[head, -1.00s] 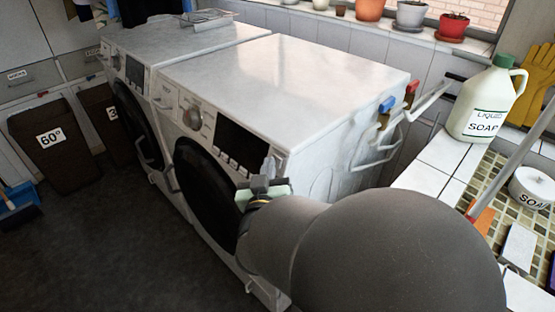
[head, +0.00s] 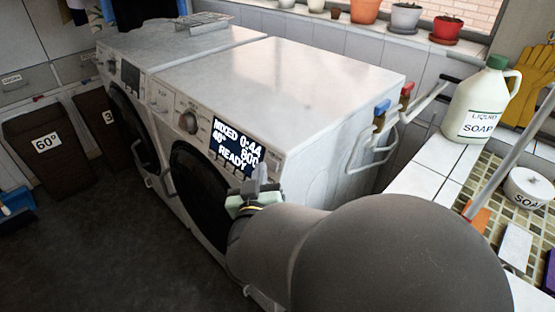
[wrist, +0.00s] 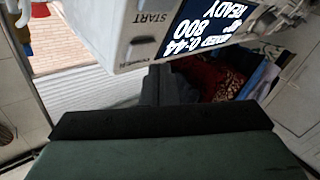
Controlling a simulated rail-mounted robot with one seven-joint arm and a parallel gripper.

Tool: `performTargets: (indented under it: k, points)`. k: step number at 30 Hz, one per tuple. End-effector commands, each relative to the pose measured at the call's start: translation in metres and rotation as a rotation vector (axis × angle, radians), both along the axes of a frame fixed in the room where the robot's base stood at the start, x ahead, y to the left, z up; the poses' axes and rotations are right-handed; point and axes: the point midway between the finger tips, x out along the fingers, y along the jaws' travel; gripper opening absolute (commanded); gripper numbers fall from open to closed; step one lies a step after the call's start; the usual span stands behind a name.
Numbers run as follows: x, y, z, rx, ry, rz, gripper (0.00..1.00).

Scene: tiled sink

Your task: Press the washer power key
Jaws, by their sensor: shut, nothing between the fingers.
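The nearer white washer (head: 290,80) stands in the middle of the head view. Its display (head: 236,148) is lit and reads MIXED, 0:44, 40°, 800 and READY. My gripper (head: 262,172) is shut and empty, upright at the right end of the control panel, just below and right of the display. In the wrist view the panel appears upside down, with the lit display (wrist: 215,28) and a START label (wrist: 153,18).
A second washer (head: 180,45) stands to the left with a wire rack (head: 203,20) on top. Taps with pipes (head: 382,108) are on the right, beside a tiled counter with a soap jug (head: 482,105). Dark laundry bins (head: 45,150) stand at far left.

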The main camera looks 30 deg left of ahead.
Motion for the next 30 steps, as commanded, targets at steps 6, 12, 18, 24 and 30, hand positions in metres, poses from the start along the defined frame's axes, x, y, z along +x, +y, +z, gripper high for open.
performTargets:
  k: [6,12,18,24,30]
  points:
    - [-0.021,0.005,0.009,0.001,0.001,0.002,0.0]
    - [-0.039,0.01,0.016,0.0,0.0,0.002,0.0]
    - [-0.049,0.012,0.018,0.0,0.0,0.001,0.0]
    - [-0.049,0.012,0.018,0.0,0.0,0.0,0.0]
    - [-0.049,0.012,0.018,0.0,0.0,0.0,0.0]
